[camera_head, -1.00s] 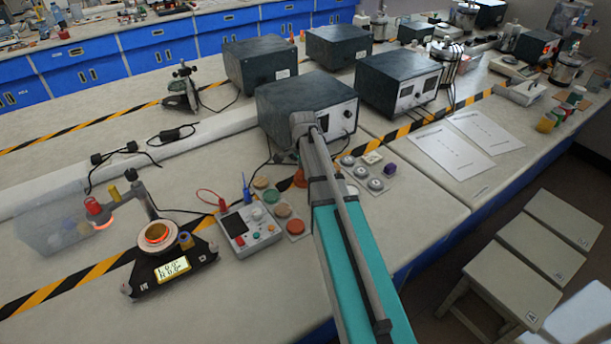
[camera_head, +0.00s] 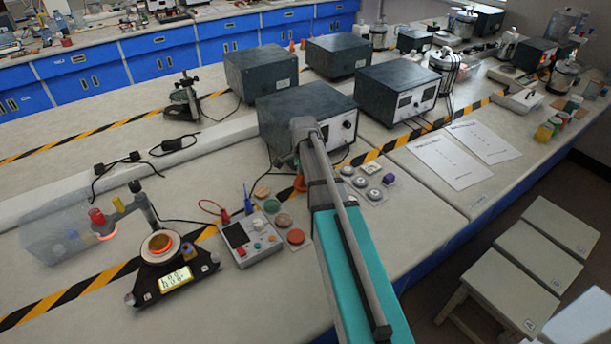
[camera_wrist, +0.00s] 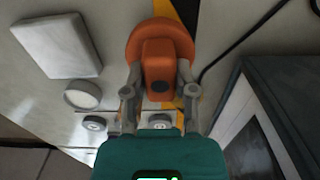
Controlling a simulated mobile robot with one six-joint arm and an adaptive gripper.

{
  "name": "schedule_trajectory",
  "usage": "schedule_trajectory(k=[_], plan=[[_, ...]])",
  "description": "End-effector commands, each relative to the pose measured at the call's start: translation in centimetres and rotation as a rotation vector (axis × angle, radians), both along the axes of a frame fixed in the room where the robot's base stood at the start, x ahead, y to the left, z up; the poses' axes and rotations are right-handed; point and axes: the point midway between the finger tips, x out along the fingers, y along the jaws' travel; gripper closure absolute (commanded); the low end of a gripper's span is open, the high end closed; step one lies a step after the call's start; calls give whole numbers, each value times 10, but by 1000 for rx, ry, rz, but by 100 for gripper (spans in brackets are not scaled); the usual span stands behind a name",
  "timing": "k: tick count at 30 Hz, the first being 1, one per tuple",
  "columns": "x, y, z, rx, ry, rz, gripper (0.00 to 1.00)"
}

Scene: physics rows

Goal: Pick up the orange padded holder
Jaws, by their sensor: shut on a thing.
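The orange padded holder (camera_wrist: 160,48) shows in the wrist view, with a wide round end and a narrower block with a dark spot facing the camera. My gripper (camera_wrist: 159,82) has one grey finger on each side of the block and is shut on it. In the head view only a small part of the orange holder (camera_head: 300,184) shows beside my arm, which hides the rest and most of my gripper. I cannot tell whether the holder touches the bench.
A dark power supply (camera_head: 300,112) stands just behind my arm. A small meter box (camera_head: 250,238) and round coloured pads (camera_head: 284,220) lie to the left. Round grey discs (camera_head: 374,194) lie to the right. A black scale (camera_head: 172,275) stands at the front left.

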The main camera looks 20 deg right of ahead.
Motion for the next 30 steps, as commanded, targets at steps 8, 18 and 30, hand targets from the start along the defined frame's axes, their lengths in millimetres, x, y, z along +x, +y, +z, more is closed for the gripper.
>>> schedule_trajectory(k=[8,18,30], plan=[[-25,2,37,0,0,0,100],[-65,5,75,0,0,-1,100],[-128,9,101,0,0,-1,100]])
